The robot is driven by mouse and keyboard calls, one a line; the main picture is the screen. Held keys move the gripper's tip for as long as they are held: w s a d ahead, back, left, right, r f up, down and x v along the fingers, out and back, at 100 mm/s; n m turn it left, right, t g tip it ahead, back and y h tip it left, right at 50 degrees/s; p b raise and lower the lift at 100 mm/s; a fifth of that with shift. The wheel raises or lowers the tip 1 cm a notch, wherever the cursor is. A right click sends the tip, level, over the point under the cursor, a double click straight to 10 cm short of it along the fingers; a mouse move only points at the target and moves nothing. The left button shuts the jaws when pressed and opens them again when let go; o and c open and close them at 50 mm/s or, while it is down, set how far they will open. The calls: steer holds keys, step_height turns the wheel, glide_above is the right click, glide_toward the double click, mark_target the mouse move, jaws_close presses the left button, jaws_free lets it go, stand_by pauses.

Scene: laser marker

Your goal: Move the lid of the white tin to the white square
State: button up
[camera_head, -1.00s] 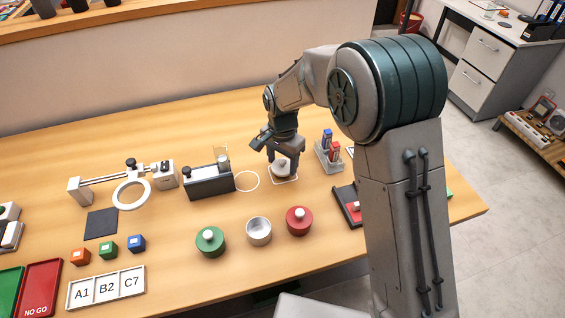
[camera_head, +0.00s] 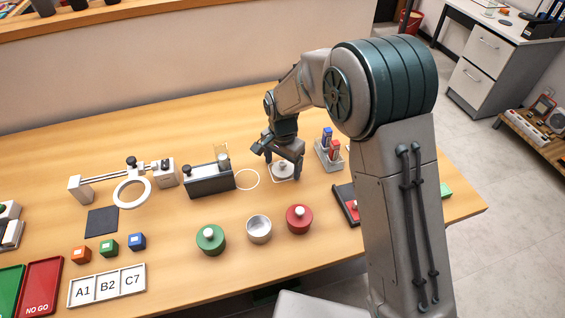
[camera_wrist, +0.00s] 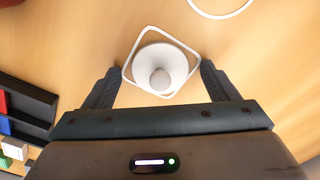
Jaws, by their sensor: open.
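The white lid (camera_head: 281,170) with its round knob lies inside the white square (camera_head: 293,179) outlined on the table. In the wrist view the lid (camera_wrist: 153,77) sits within the square's outline (camera_wrist: 134,52), knob up. My gripper (camera_head: 281,167) is over the lid with its fingers apart, one on each side; in the wrist view the fingers (camera_wrist: 157,82) do not touch it. The white tin (camera_head: 259,230) stands open at the front, between a green tin (camera_head: 210,240) and a red tin (camera_head: 299,220), which both have lids on.
A dark holder (camera_head: 209,182) with a clear plate and a white circle (camera_head: 247,180) lie left of the square. A grey rack (camera_head: 329,154) with blue and red pieces stands close on the right. A magnifier ring (camera_head: 132,194) stands further left.

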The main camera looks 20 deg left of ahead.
mark_target(282, 163)
step_height(282, 163, up, 12)
steer(key=b, duration=0.1)
steer(key=s+d+r, duration=0.2)
steer(key=d+r, duration=0.2)
steer(key=d, duration=0.5)
steer(key=s+d+n+t, duration=0.3)
steer(key=s+d+n, duration=0.1)
steer(key=s+d, duration=1.3)
steer(key=d, duration=0.3)
steer(key=shift+s+d+r, duration=0.25)
steer(key=shift+d+r, duration=0.1)
steer(key=shift+d, duration=0.05)
